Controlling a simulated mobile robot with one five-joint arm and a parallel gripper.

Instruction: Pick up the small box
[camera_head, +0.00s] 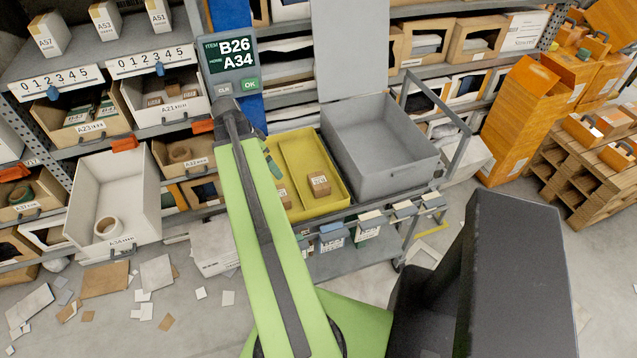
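A small brown cardboard box (319,184) with a pale label lies in the right part of a yellow tray (335,163) on a cart. A second small brown box (283,196) lies in the tray's left part, partly hidden by my green arm. The dark far end of my arm, with my gripper (243,124), is beyond the tray's left edge, in front of the shelf and apart from the right-hand box. Its fingers cannot be made out clearly. A screen (231,60) reads "ITEM B26" and "HOME A34".
A white pulled-out bin (117,196) holding a tape roll is at left. Shelf racks line the back. Orange cartons (523,118) stand at right. Cardboard scraps (107,280) litter the floor at left.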

